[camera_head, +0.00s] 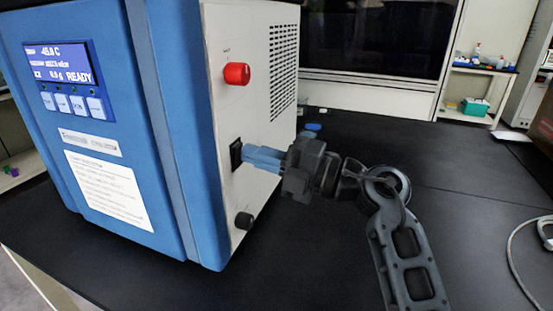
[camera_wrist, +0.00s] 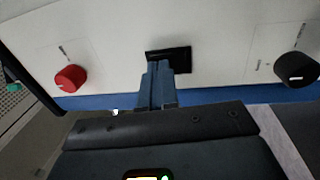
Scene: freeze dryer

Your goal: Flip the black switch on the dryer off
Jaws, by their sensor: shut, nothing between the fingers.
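The dryer (camera_head: 175,110) is a blue and white box on a black bench, its lit display reading READY. The black switch (camera_head: 236,154) is on its white side panel, between a red knob and a black knob. It also shows in the wrist view (camera_wrist: 182,54). My gripper (camera_head: 247,154) is shut with nothing between its blue fingers. Its fingertips (camera_wrist: 158,68) are right at the switch and overlap its lower left part in the wrist view. I cannot tell whether they touch it. The switch's position cannot be made out.
The red knob (camera_head: 237,74) is above the switch and the black knob (camera_head: 244,220) below it. A small blue item (camera_head: 313,127) lies behind my gripper. A pale cable (camera_head: 515,235) lies at the right. The bench (camera_head: 470,165) right of my arm is mostly clear.

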